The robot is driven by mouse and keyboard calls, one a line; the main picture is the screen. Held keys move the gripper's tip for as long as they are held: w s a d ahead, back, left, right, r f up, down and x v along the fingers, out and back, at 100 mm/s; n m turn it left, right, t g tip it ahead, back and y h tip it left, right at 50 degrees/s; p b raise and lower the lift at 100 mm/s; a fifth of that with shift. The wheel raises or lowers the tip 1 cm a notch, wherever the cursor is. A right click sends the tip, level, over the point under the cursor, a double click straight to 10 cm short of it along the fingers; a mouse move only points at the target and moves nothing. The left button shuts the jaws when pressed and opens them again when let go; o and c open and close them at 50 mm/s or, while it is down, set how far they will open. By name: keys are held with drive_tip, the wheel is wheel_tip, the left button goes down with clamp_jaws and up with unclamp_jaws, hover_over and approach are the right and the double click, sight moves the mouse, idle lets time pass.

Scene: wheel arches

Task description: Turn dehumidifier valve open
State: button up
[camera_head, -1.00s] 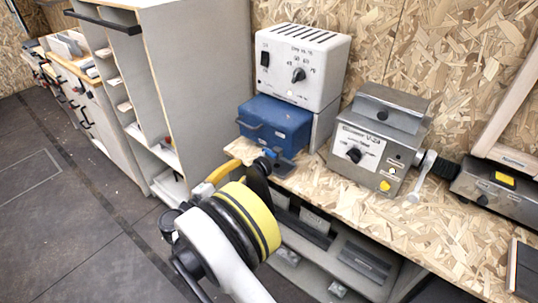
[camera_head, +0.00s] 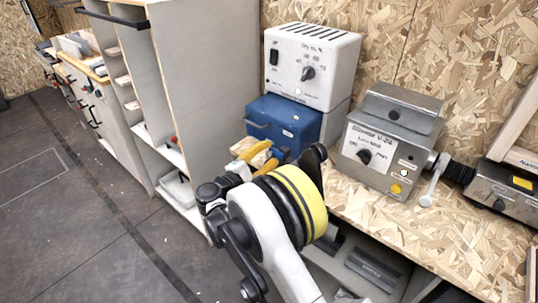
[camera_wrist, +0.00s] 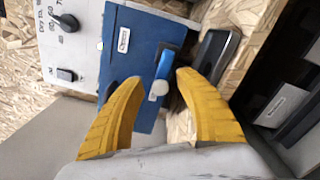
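The dehumidifier is a blue box (camera_head: 282,125) on the bench, below a white control unit. In the wrist view the blue box (camera_wrist: 135,50) carries a blue valve lever (camera_wrist: 165,62) with a pale round end (camera_wrist: 160,87). My gripper (camera_wrist: 160,78) has yellow fingers spread apart, one on each side of the valve's pale end. I cannot tell whether either finger touches it. In the head view my gripper (camera_head: 255,155) is in front of the blue box, and it and my wrist mostly hide the valve.
A grey metal device (camera_head: 385,145) stands to the right on the chipboard bench (camera_head: 440,230). A dark tray (camera_wrist: 217,52) lies beside the valve. A tall grey cabinet (camera_head: 205,80) stands left.

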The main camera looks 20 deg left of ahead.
sight(288, 143)
clamp_jaws()
drive_tip(key=shift+r, duration=0.1)
drive_tip(key=m, duration=0.2)
drive_tip(key=r+m, duration=0.1)
drive_tip(key=m, duration=0.1)
drive_tip(key=shift+d+r+m, duration=0.1)
drive_tip(key=shift+d+m, duration=0.05)
drive_tip(key=shift+m, duration=0.15)
drive_tip(key=m, duration=0.3)
drive_tip(key=r+m, duration=0.1)
drive_tip(key=shift+s+d+m, duration=0.2)
drive_tip(key=shift+d+m, duration=0.1)
drive_tip(key=shift+d, duration=0.1)
drive_tip(key=m, duration=0.3)
drive_tip(key=d+m, duration=0.1)
drive_tip(key=shift+s+r, duration=0.2)
drive_tip(key=shift+r, duration=0.15)
drive_tip(key=shift+s+d+r+m, duration=0.15)
drive_tip(key=shift+d+m, duration=0.15)
drive_tip(key=shift+m, duration=0.9)
drive_tip(key=shift+s+d+f+m, duration=0.1)
drive_tip(key=shift+d+m, duration=0.15)
drive_tip(key=shift+m, duration=0.95)
